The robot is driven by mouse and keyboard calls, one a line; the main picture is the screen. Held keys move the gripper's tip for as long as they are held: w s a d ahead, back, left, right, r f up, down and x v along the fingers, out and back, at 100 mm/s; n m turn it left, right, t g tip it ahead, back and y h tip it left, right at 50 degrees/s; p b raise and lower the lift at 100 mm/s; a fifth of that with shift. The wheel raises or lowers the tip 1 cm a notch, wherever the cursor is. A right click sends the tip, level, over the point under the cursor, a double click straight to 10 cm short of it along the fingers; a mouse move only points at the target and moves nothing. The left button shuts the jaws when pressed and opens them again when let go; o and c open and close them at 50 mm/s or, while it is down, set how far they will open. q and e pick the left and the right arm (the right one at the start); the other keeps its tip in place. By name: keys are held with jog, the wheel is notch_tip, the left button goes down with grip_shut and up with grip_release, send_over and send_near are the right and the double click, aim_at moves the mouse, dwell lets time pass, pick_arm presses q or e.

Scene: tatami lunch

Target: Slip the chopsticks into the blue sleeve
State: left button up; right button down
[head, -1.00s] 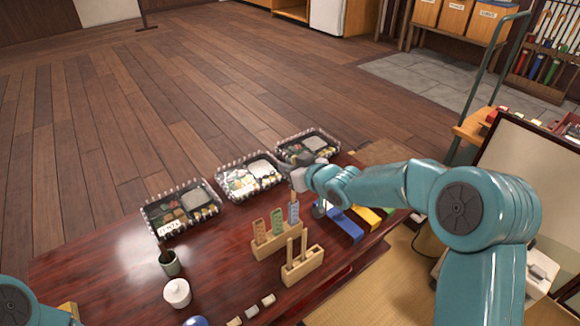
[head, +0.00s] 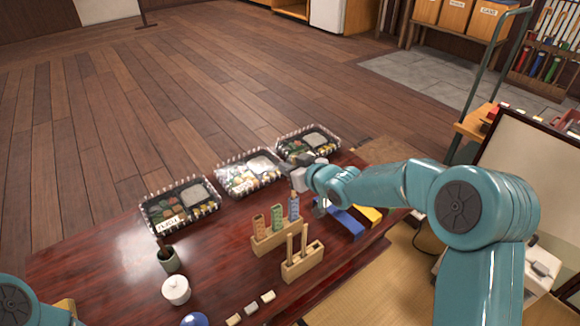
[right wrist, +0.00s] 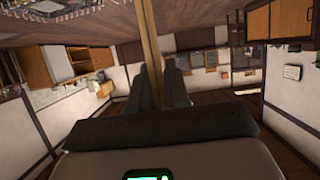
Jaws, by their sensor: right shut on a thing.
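My right gripper (head: 287,168) is over the far right part of the table, just above the blue sleeve (head: 294,207). In the right wrist view its fingers (right wrist: 160,88) are shut on the pale wooden chopsticks (right wrist: 151,40), which run out between them. In the head view the chopsticks are mostly hidden or too small, so I cannot tell whether their tips are inside the sleeve. The blue sleeve stands upright at the right end of a wooden rack (head: 274,241), beside a green sleeve (head: 277,217) and an orange-brown sleeve (head: 258,228). My left gripper is out of view.
A second wooden holder (head: 302,267) with upright sticks stands in front of the rack. Three lunch boxes (head: 180,204) line the far edge. Blue (head: 340,217) and yellow (head: 368,214) bars lie right. A green cup (head: 169,260) and white lidded pot (head: 176,291) stand left.

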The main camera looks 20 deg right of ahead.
jog(key=shift+f+b, duration=0.75)
jog(key=shift+f, duration=0.25)
jog(key=c, duration=0.5)
grip_release()
jog(key=shift+c, duration=0.2)
jog(key=shift+s+r, duration=0.1)
